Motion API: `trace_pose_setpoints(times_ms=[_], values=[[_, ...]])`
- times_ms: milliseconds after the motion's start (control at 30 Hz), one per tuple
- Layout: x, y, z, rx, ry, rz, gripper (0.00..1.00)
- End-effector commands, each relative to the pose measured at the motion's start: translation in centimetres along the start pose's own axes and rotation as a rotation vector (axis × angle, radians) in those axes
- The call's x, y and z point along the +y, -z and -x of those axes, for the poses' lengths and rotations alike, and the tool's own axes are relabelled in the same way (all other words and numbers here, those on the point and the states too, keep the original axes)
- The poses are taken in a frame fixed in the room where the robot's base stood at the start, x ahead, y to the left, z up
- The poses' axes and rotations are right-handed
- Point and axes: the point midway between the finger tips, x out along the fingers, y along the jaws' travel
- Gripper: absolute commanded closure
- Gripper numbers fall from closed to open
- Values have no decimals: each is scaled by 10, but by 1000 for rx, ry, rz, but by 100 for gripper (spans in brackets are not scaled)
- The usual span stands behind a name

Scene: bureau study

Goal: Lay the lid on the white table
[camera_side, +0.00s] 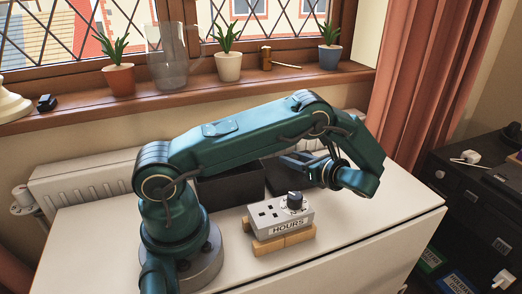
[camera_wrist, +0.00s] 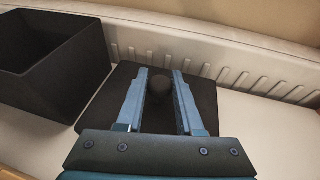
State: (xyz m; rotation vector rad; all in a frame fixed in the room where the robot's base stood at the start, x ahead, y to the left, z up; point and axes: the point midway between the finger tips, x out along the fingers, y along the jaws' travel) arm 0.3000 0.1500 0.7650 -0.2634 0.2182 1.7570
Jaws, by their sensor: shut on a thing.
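The lid (camera_wrist: 116,92) is a flat dark square plate with a round knob (camera_wrist: 160,84) at its middle. My gripper (camera_wrist: 160,73) has its two blue fingers on either side of the knob and is shut on it. In the side view the lid (camera_side: 281,180) shows as a dark panel under my gripper (camera_side: 292,160), just right of the open black box (camera_side: 230,190). The lid is over the white table (camera_side: 375,215), close to its surface; I cannot tell whether it touches. Part of the lid is hidden by my gripper.
The box also shows at the left in the wrist view (camera_wrist: 88,68), its rim near the lid. A grey timer block (camera_side: 280,213) on wooden blocks (camera_side: 285,240) stands in front. A white radiator (camera_side: 90,180) runs behind the table. The table's right side is clear.

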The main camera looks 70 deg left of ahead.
Motion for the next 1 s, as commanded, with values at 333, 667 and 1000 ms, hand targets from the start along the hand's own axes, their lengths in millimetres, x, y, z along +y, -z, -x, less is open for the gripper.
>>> trace_pose_setpoints(times_ms=[333, 667, 1000], values=[[0, 3, -1, 0, 0, 1, 100], [0, 4, -1, 1, 1, 2, 34], [-1, 2, 15, 1, 4, 3, 34]])
